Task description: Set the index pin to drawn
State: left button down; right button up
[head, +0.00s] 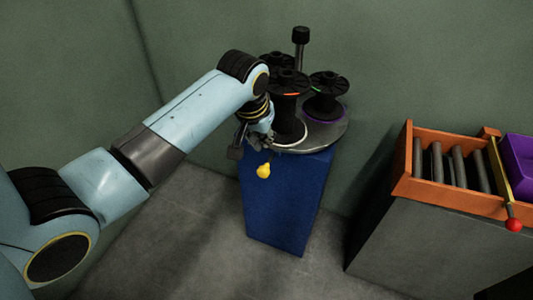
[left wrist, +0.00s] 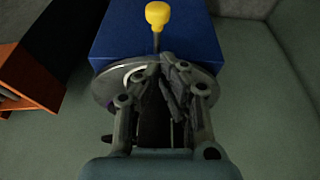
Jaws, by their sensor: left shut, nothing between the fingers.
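The index pin has a yellow knob (head: 263,171) that stands out from the front of the blue cabinet (head: 285,205), just below the turntable. In the left wrist view the yellow knob (left wrist: 158,15) sits on a thin dark stem, beyond my fingertips. My left gripper (left wrist: 168,68) is shut and empty, with its fingertips close to the stem; I cannot tell if they touch it. In the head view my left gripper (head: 257,140) is at the turntable edge, above and slightly left of the knob. My right gripper is in neither view.
A grey round turntable (head: 325,134) on the cabinet carries black spools (head: 326,92) around a post with a black knob (head: 300,35). At right, an orange rack (head: 453,200) with dark rods, a red-knobbed lever (head: 513,224) and a purple bin (head: 518,160) stand on a grey block.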

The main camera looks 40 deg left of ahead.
aim_at(261, 168)
pick_arm(q)
jog(key=b+x, duration=0.1)
jog(key=x, duration=0.6)
jog(key=shift+f, duration=0.1)
jog(key=shift+w+f, duration=0.2)
jog(key=shift+f, duration=0.2)
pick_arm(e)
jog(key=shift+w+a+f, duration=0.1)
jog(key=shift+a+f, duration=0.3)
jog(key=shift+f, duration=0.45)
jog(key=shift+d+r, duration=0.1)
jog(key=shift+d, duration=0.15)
pick_arm(q)
jog(key=s+p, duration=0.1)
jog(key=s, duration=0.1)
jog(key=s+d+p, duration=0.1)
jog(key=s+p, duration=0.1)
jog(key=shift+r, duration=0.2)
jog(key=shift+s+f, duration=0.1)
jog(key=shift+f, duration=0.15)
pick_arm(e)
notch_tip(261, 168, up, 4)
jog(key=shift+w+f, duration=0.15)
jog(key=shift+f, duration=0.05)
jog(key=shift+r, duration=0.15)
